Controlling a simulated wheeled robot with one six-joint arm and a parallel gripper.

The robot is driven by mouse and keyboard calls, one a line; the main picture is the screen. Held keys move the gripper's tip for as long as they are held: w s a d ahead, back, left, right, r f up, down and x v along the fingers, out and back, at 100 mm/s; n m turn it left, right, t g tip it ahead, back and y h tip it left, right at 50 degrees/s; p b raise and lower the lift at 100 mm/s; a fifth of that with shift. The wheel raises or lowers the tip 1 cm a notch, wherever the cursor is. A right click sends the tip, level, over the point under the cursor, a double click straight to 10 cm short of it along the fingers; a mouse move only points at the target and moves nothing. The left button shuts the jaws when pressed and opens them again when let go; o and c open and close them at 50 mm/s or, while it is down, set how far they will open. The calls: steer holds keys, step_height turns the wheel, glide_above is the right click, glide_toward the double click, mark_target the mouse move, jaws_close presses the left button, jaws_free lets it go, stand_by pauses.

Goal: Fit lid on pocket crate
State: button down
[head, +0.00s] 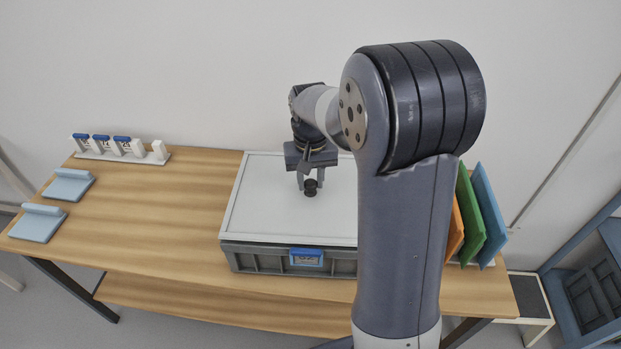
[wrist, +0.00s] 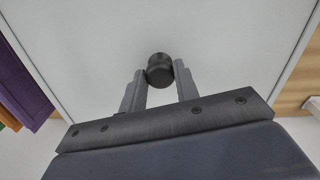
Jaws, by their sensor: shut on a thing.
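The white lid (head: 270,212) lies over the grey pocket crate (head: 275,262) on the table, and its edges look lined up with the crate's rim in the head view. My arm hides the right part of both. My gripper (head: 310,182) is above the middle of the lid, shut on the black knob (head: 311,190). In the wrist view the knob (wrist: 160,70) sits between the two fingertips of my gripper (wrist: 161,76), with the white lid (wrist: 225,45) behind it. Whether the lid is fully seated on the crate cannot be told.
A blue-framed label (head: 306,257) is on the crate's front. Orange, green and blue panels (head: 483,215) stand on the right. The wooden table (head: 160,215) left of the crate is clear.

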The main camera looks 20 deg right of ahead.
mark_target(311, 183)
steer(key=shift+f, duration=0.25)
steer(key=shift+f+b, duration=0.45)
steer(key=c, duration=1)
jaws_free()
step_height(311, 183, up, 11)
steer(key=shift+f, duration=0.2)
